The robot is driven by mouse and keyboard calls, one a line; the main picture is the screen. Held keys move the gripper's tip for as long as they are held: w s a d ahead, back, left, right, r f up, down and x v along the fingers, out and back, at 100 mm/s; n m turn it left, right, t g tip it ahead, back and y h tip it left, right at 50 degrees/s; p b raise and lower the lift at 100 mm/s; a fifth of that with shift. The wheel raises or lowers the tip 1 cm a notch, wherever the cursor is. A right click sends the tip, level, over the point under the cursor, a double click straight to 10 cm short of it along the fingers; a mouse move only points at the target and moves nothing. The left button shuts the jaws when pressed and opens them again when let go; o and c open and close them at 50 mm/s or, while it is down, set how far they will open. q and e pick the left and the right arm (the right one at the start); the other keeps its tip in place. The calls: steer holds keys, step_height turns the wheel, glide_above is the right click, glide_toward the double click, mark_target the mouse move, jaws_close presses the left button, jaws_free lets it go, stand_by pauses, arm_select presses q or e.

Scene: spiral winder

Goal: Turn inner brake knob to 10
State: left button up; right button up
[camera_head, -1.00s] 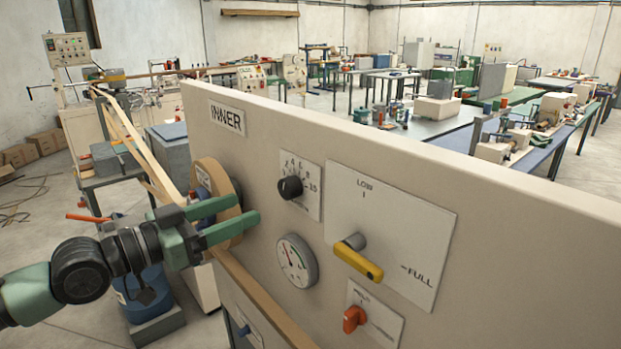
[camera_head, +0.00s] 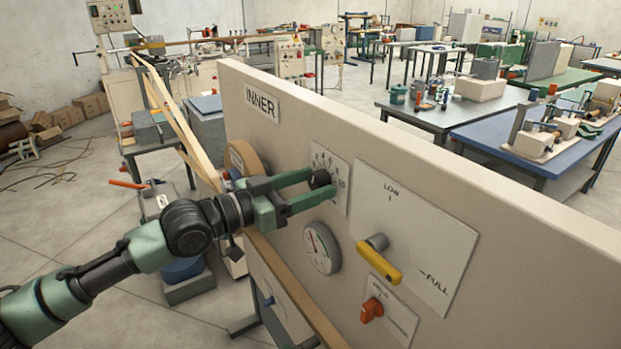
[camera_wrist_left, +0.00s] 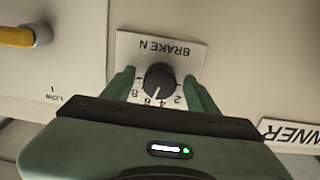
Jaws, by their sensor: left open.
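The inner brake knob (camera_head: 319,179) is a round black knob on a white scale plate (camera_head: 341,180), below the INNER label. In the left wrist view the knob (camera_wrist_left: 159,82) appears upside down under "BRAKE N". Its pale mark points near 4 to 6 on the scale; the exact value is hard to read. My left gripper (camera_head: 318,187) is open at the knob, with one green finger on each side. The wrist view shows gaps between the fingers and the knob. Part of the scale is hidden by the fingers, and the 10 is not readable there. My right gripper is not in view.
On the same beige panel are a round gauge (camera_head: 322,248), a yellow lever (camera_head: 379,262) on a LOW–FULL plate, and an orange switch (camera_head: 371,310). A paper roll (camera_head: 245,158) is at the panel's left side. Tables stand behind the panel.

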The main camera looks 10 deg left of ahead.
arm_select(q)
jaws_close()
stand_by(0.3)
